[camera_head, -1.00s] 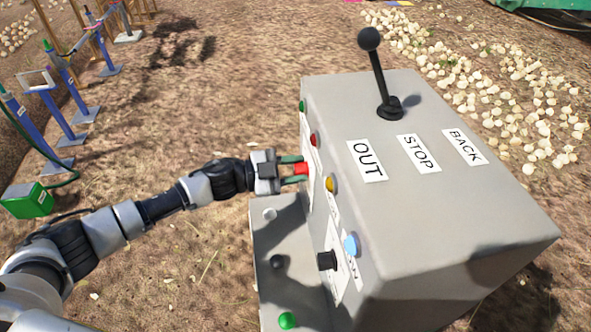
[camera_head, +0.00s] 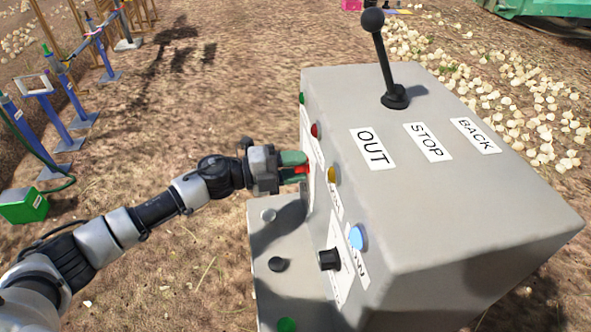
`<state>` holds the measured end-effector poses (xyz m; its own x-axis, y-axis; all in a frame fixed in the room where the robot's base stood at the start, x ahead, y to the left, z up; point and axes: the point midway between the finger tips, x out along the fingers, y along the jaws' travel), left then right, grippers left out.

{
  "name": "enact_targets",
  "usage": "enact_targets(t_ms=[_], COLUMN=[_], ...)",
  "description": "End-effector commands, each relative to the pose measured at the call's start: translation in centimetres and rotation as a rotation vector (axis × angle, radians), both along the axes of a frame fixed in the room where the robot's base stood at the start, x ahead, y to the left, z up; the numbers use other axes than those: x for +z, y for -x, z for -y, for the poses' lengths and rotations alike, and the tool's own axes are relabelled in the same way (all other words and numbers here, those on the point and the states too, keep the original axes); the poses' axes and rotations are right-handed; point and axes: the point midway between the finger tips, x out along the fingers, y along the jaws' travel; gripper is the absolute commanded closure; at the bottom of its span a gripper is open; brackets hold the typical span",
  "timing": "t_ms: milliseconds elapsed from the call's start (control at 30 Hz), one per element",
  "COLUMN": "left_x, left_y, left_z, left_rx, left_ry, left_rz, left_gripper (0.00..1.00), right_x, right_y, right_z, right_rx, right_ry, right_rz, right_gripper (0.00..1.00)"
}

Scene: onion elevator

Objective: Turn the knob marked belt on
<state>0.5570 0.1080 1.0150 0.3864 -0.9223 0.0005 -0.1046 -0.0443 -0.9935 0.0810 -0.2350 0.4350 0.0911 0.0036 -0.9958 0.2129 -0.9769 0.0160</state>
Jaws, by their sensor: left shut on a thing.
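A grey control box (camera_head: 440,210) stands at the right, with knobs and lights on its left-hand panel. My left gripper (camera_head: 296,169) reaches in from the left and is shut on a red knob (camera_head: 302,170) on that panel. Its green-tipped fingers cover much of the knob, and I cannot read its label. A black knob (camera_head: 329,259) sits lower on the panel beside a white label that is too oblique to read. My right gripper is out of view.
A black lever (camera_head: 385,60) stands on the box top by OUT, STOP and BACK labels. Yellow (camera_head: 333,175) and blue (camera_head: 357,237) buttons are close to my gripper. A lower grey ledge (camera_head: 262,240) juts out below. Onions (camera_head: 520,90) lie behind.

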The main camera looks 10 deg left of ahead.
Motion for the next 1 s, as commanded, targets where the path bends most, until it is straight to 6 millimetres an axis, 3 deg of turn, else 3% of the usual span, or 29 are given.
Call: enact_targets(t_ms=[300, 833, 867, 1000], left_x=[-0.15, -0.14, -0.14, -0.12], left_y=[0.05, 0.06, 0.06, 0.05], left_z=[0.03, 0.04, 0.04, 0.03], left_rx=[-0.001, -0.001, -0.001, -0.001], left_ry=[-0.044, -0.052, -0.052, -0.052], left_rz=[0.102, 0.120, 0.120, 0.119], left_gripper=[0.91, 0.91, 0.63, 0.42], right_x=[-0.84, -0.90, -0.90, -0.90], right_y=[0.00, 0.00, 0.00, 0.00], right_z=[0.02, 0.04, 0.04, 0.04], right_rx=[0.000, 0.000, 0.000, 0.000], right_ry=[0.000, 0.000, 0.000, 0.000], right_rz=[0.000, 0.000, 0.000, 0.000], right_gripper=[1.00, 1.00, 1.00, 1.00])
